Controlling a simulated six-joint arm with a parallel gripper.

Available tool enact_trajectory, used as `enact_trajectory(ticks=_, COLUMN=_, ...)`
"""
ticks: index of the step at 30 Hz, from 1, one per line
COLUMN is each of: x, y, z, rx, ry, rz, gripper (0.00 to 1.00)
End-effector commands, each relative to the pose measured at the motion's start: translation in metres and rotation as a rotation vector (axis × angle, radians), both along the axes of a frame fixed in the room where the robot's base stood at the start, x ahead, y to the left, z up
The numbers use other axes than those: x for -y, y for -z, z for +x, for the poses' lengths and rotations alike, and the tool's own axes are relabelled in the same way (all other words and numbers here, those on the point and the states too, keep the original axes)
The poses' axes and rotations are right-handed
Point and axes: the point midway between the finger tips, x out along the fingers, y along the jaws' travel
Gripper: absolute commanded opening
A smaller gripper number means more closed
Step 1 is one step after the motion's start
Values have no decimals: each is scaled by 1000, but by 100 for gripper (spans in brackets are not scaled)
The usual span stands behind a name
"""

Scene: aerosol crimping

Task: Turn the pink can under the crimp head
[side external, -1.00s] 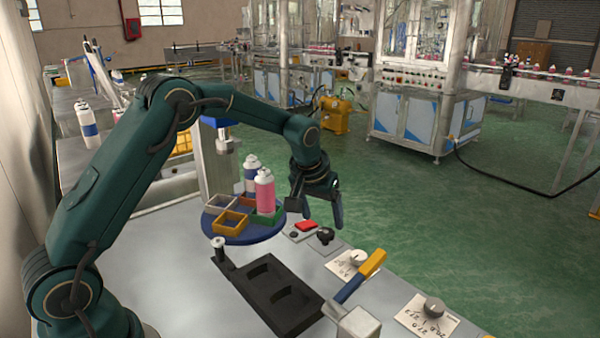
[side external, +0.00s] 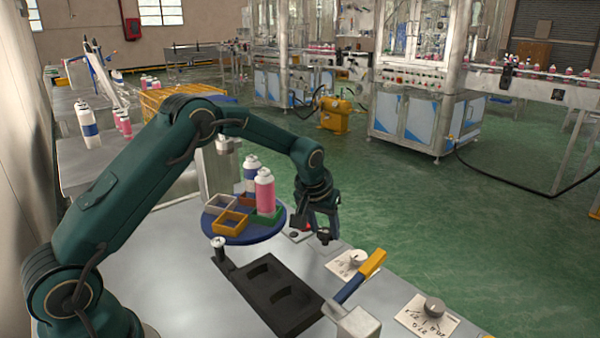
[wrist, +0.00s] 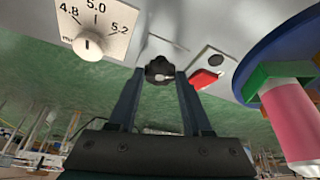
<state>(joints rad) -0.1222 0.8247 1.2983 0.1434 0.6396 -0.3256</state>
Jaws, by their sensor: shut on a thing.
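The pink can (side external: 265,190), with a white top, stands upright in the green compartment (side external: 268,217) at the right of the round blue turntable (side external: 232,237). It also shows at the right of the wrist view (wrist: 298,122). A dark blue and white can (side external: 251,178) stands behind it. The crimp head (side external: 226,145) is on a grey column at the turntable's back left. My gripper (side external: 318,228) is down at the bench edge, right of the turntable. In the wrist view its fingers (wrist: 160,76) are shut on a black knob (wrist: 160,66), one on each side.
A red button (wrist: 204,79) lies between the knob and the turntable. A dial with a numbered card (side external: 352,261) and a blue-and-yellow lever (side external: 362,275) stand to the front right. Yellow (side external: 229,222) and pale compartments sit empty on the turntable. A black fixture (side external: 270,293) lies in front.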

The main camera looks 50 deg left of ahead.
Motion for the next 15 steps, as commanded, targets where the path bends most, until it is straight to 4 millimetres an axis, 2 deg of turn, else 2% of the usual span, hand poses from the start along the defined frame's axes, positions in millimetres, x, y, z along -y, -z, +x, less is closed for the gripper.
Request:
enact_trajectory(ticks=8, x=1, y=0, z=1, rx=1, ry=-49, rz=1, gripper=0)
enact_trajectory(ticks=15, x=3, y=0, z=2, rx=2, ry=-200, rz=1, gripper=0)
